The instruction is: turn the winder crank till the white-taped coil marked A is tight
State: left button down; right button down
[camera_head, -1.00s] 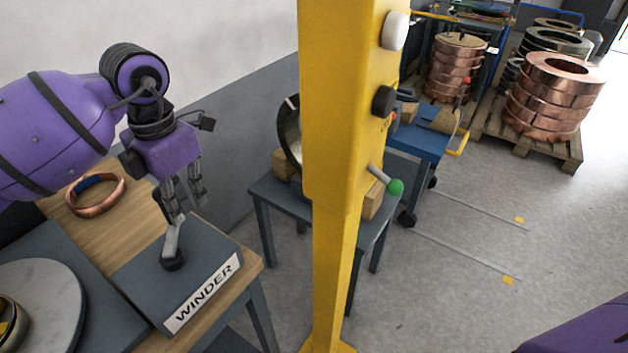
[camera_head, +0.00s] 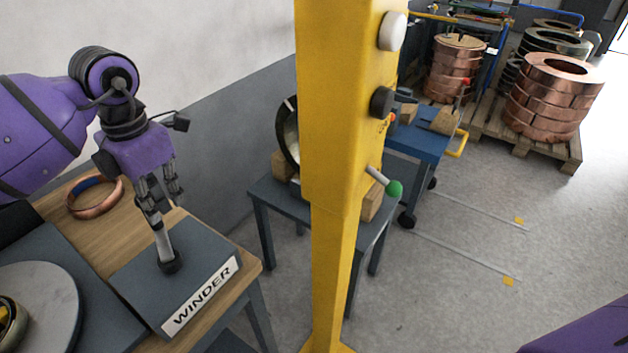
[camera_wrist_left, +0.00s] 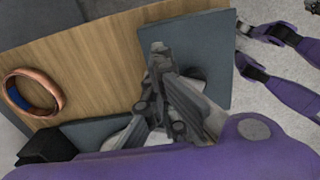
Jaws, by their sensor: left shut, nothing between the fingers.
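The winder (camera_head: 165,305) is a dark grey box on the wooden bench, labelled WINDER. Its crank shows as a grey lever (camera_head: 162,242) rising from a black hub. My left gripper (camera_head: 163,208) is above the crank, pointing down, shut and empty. Its fingertips overlap the lever's upper end in the head view; I cannot tell whether they touch. In the left wrist view the left gripper (camera_wrist_left: 160,55) covers much of the winder plate (camera_wrist_left: 195,40). A coil (camera_head: 10,325) on a pale round disc (camera_head: 55,300) is cut off at lower left; no white tape or A is readable.
A copper coil with blue tape (camera_head: 95,197) lies on the bench (camera_head: 55,212) behind the winder; it also shows in the left wrist view (camera_wrist_left: 35,88). A yellow post (camera_head: 335,150) stands right of the bench, before a small grey table (camera_head: 265,190).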

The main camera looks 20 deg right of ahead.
pick_arm(q)
jog(key=shift+a, duration=1)
jog(key=shift+w, duration=0.1)
jog(key=shift+a, duration=0.2)
